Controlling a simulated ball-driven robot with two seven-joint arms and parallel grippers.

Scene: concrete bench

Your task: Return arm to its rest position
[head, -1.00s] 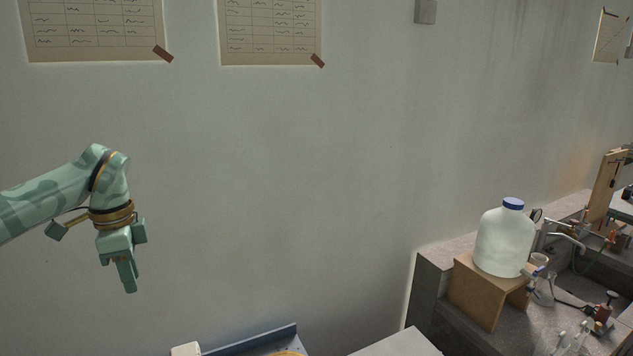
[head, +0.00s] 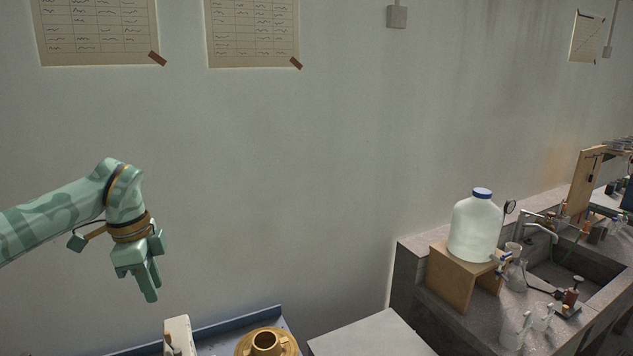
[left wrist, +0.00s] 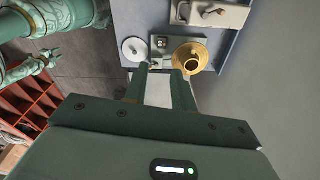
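My left arm comes in from the left of the head view. Its gripper (head: 151,296) points down in front of the bare wall and holds nothing that I can see. In the left wrist view the two fingers (left wrist: 160,70) stand apart with an empty gap between them. Beyond the fingertips lies a blue-grey surface with a brass round piece (left wrist: 190,58) and a white round piece (left wrist: 136,49).
A brass piece (head: 267,343) stands on a blue-edged surface low in the head view. A pale flat top (head: 372,336) is beside it. At right, a blue-capped jug (head: 476,228) stands on a wooden stand (head: 452,275) on the concrete bench (head: 405,272). Wall around the gripper is clear.

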